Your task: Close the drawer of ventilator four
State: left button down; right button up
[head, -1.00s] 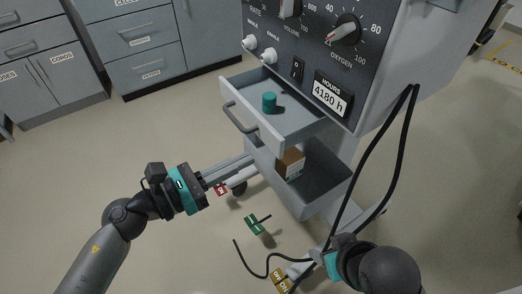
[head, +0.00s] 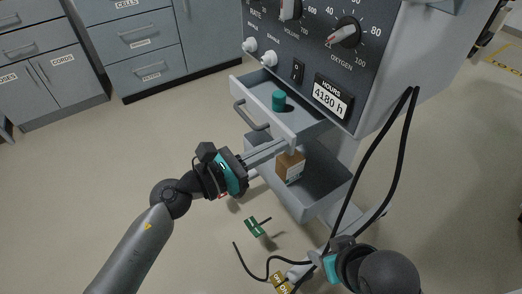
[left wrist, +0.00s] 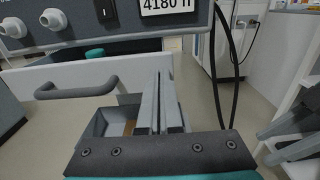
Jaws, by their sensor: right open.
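The ventilator (head: 345,60) stands at the right with its grey drawer (head: 264,108) partly open below the control panel. The drawer has a bar handle (head: 250,115) and holds a teal cylinder (head: 279,101). My left gripper (head: 284,146) is shut and empty, its fingertips at the right end of the drawer front, to the right of the handle. In the left wrist view the closed fingers (left wrist: 162,80) point at the drawer front (left wrist: 120,72); exact contact is hard to tell. My right gripper (head: 317,258) is open, low near the ventilator base, its fingers barely visible.
An open lower bin (head: 315,190) holds a brown box (head: 290,167). Black cables (head: 375,150) hang at the right. A green tag (head: 255,227) and yellow tags (head: 281,282) lie low near the floor. Grey cabinets (head: 140,45) line the back; floor at left is clear.

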aim_at(308, 130)
pick_arm(q)
jog(key=x, duration=0.8)
jog(key=shift+w+d, duration=0.15)
jog(key=shift+d, duration=0.25)
jog(key=shift+r, duration=0.1)
